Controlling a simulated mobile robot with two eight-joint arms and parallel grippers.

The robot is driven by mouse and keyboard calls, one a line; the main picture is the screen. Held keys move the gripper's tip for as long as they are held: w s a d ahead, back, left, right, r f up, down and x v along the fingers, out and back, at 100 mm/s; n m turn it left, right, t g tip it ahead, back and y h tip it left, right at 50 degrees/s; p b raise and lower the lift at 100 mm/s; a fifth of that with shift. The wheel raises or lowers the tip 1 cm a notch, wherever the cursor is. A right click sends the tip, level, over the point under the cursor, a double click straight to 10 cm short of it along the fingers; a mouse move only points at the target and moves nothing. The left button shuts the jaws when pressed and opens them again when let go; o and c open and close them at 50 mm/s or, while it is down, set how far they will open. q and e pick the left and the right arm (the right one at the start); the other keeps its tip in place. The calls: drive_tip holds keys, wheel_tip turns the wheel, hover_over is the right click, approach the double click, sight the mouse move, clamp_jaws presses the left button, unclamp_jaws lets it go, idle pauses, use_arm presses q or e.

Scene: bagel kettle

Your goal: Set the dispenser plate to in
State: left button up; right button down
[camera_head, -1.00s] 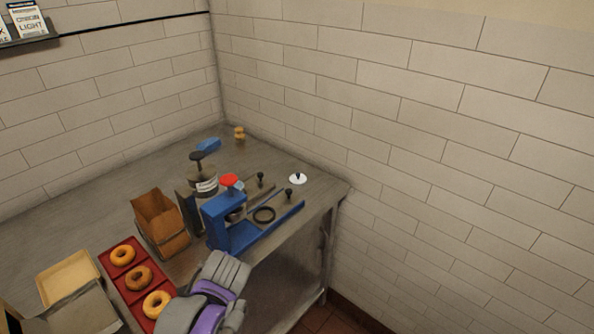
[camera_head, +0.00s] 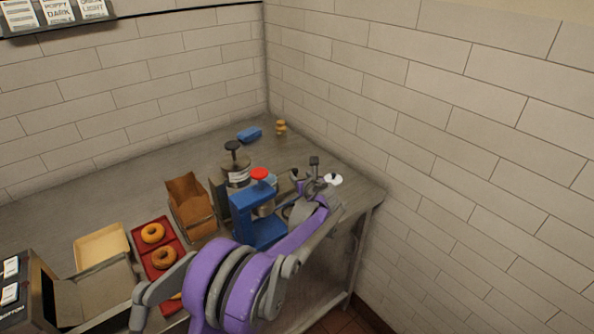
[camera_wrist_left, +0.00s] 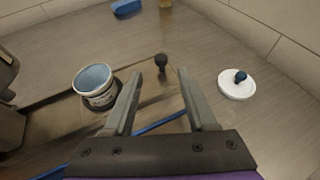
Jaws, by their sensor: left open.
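The blue dispenser (camera_head: 243,205) stands near the counter's right end, with a red top (camera_head: 260,173). My left arm reaches over its blue rail, hiding most of the plate and ring there. My left gripper (camera_head: 308,178) is open and empty above the rail's far end. In the left wrist view its two fingers (camera_wrist_left: 161,105) are spread, with a blue rail edge below. A black knob (camera_wrist_left: 160,62) stands upright beyond and between the fingertips, apart from them; I cannot tell which of the two knobs it is. My right gripper is not in view.
A white disc with a dark knob (camera_wrist_left: 238,88) lies right of the gripper. A labelled cup (camera_wrist_left: 97,88) is left of the fingers. A paper bag (camera_head: 190,208), red bagel tray (camera_head: 172,240) and blue block (camera_head: 249,134) share the counter. A wall borders the right.

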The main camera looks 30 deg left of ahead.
sight(296, 171)
use_arm(q)
drive_tip(key=p+x, duration=0.1)
drive_tip(key=x, duration=0.8)
drive_tip(key=shift+w+f, duration=0.1)
drive_tip(key=shift+w, duration=0.05)
clamp_jaws()
idle(1.1)
